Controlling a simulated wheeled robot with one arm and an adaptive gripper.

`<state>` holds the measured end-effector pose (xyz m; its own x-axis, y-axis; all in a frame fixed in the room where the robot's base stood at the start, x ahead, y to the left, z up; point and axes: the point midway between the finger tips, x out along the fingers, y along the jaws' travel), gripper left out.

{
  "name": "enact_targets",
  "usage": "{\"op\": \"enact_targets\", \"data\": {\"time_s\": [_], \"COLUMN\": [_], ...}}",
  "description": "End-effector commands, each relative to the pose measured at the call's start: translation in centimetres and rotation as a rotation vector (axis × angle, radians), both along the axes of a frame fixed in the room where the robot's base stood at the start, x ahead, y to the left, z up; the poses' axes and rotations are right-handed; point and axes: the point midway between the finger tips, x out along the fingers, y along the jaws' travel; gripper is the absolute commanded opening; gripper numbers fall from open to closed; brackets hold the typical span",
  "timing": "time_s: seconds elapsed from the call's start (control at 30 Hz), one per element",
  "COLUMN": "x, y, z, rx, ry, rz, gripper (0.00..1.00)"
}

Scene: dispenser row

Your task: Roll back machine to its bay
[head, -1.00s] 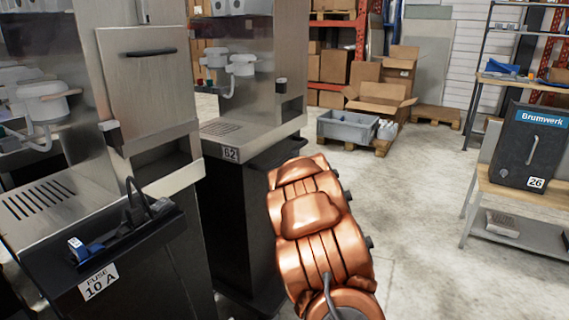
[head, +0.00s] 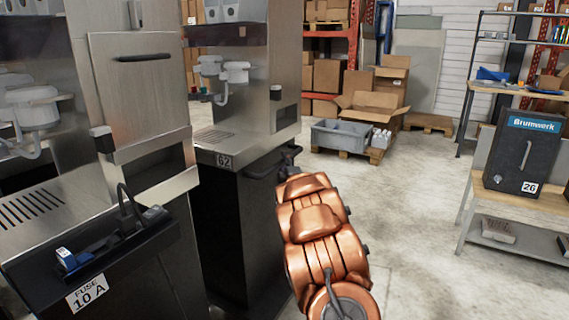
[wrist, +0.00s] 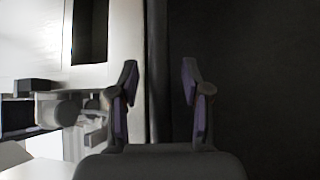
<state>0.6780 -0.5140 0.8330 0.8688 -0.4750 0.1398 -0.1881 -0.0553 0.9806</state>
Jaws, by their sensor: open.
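Two tall dispenser machines stand on the left in the head view, steel above and black below. The nearer machine (head: 138,100) carries a "FUSE 10 A" label. My gripper (head: 291,152), at the end of my copper arm, is small and partly hidden near the handle's right end. In the wrist view my gripper (wrist: 158,85) is open, its purple-padded fingers apart. A dark upright bar (wrist: 157,50) shows between the fingers; I cannot tell whether they touch it.
A shelf (head: 70,258) on the nearer machine holds a blue plug (head: 78,259) and a cable. A grey crate (head: 340,135) and cardboard boxes (head: 378,95) stand at the back. A Brumwerk box (head: 522,155) sits on a bench at right. The floor (head: 425,220) between is clear.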

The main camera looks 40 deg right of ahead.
Motion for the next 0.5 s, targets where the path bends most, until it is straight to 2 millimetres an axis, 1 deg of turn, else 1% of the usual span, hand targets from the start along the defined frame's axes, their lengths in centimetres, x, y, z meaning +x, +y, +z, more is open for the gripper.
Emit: {"op": "enact_targets", "data": {"time_s": [0.2, 0.5], "x": [0.69, 0.79], "y": [-0.53, -0.61], "z": [0.01, 0.1], "rx": [0.002, 0.001], "ry": [0.003, 0.002], "rz": [-0.003, -0.003], "gripper": [0.47, 0.47]}}
